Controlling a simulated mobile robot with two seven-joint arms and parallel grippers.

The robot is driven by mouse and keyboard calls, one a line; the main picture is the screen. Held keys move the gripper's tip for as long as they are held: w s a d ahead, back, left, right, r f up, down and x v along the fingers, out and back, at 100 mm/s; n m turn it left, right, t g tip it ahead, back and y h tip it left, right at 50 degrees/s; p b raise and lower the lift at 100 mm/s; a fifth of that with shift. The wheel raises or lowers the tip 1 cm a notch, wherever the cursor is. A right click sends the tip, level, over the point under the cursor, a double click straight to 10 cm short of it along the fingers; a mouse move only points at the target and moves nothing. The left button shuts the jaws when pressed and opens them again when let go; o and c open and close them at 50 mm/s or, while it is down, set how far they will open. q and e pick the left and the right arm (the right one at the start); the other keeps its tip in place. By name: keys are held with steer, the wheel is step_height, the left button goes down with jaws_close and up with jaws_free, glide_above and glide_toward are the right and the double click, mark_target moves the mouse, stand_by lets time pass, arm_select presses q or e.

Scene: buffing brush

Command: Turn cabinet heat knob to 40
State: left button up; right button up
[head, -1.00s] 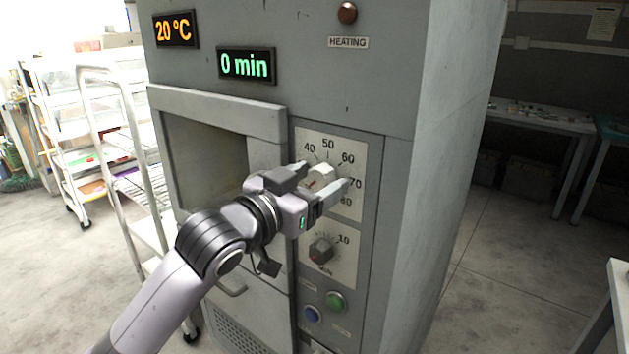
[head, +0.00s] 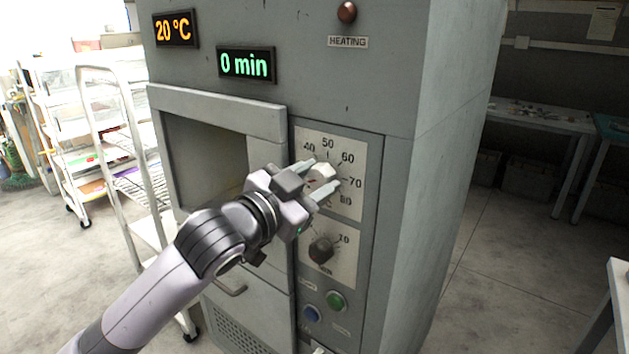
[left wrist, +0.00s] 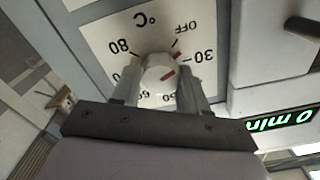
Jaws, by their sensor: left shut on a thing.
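The heat knob (head: 322,172) is a pale knob on a white dial plate (head: 352,150) on the cabinet's front. My left gripper (head: 315,178) is shut on it, one finger on each side. In the left wrist view the knob (left wrist: 157,72) sits between my fingertips (left wrist: 160,85), with the dial upside down. Its red mark points roughly toward the 30 side; the exact reading is hard to tell.
A dark minute knob (head: 321,250) sits just below, above green (head: 335,301) and blue (head: 312,314) buttons. Displays read 20 °C (head: 174,30) and 0 min (head: 246,65). The brown heating lamp (head: 347,12) looks unlit. A white rack (head: 100,130) stands left of the cabinet.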

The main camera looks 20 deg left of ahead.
arm_select(q)
steer(key=m, duration=0.7)
steer(key=shift+m, duration=0.3)
steer(key=m, duration=0.6)
steer(key=shift+m, duration=0.3)
steer(key=o, duration=1.1)
steer(key=shift+c, duration=0.2)
steer(key=shift+s+a, duration=0.1)
steer(key=b+v, duration=0.1)
steer(key=v, duration=0.6)
